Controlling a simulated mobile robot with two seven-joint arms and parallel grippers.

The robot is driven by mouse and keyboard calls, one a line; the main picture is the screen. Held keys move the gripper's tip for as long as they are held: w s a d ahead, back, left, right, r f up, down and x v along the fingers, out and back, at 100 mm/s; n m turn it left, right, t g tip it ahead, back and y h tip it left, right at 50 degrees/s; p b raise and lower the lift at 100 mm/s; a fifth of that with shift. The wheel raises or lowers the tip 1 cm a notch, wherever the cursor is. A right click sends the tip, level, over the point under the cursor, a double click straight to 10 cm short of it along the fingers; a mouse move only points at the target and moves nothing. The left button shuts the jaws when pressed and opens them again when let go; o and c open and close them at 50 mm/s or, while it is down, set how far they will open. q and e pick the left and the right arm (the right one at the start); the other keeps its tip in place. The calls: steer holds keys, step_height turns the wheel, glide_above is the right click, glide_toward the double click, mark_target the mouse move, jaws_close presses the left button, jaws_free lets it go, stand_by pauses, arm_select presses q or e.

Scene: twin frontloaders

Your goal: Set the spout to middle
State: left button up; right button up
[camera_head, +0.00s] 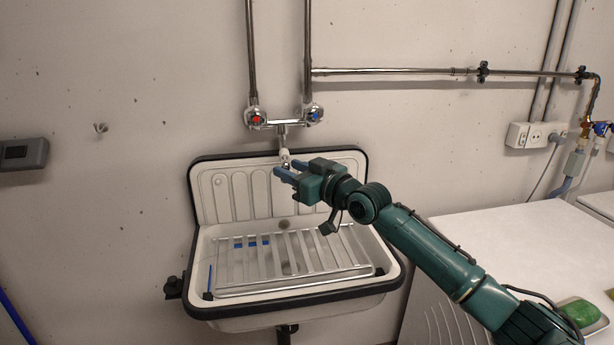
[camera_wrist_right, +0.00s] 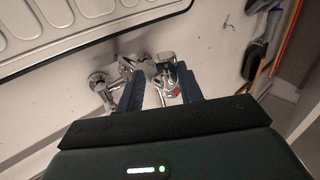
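The spout (camera_head: 284,154) is a short pale and chrome pipe that hangs from the middle of the wall mixer tap (camera_head: 282,124) above the sink. My right gripper (camera_head: 282,168) is at the spout's lower end, with its two blue fingers pointing toward the wall. In the right wrist view the fingers (camera_wrist_right: 163,95) are apart, with chrome tap parts (camera_wrist_right: 165,75) showing in and beyond the gap. I cannot tell whether the fingers touch the spout. My left gripper is not in view.
The white sink (camera_head: 210,255) with a dark rim stands below, with a metal rack (camera_head: 300,262) across it. Red-marked (camera_head: 255,118) and blue-marked (camera_head: 315,113) knobs flank the mixer. A white worktop (camera_head: 500,240) with green soap (camera_head: 580,313) is at right.

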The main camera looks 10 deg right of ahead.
arm_select(q)
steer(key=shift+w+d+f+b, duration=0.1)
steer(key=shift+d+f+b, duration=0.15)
steer(key=shift+b, duration=0.55)
arm_select(e)
steer(key=v, duration=1.2)
steer(key=shift+s+d, duration=0.15)
steer(key=shift+s, duration=0.25)
steer(key=shift+c, duration=0.3)
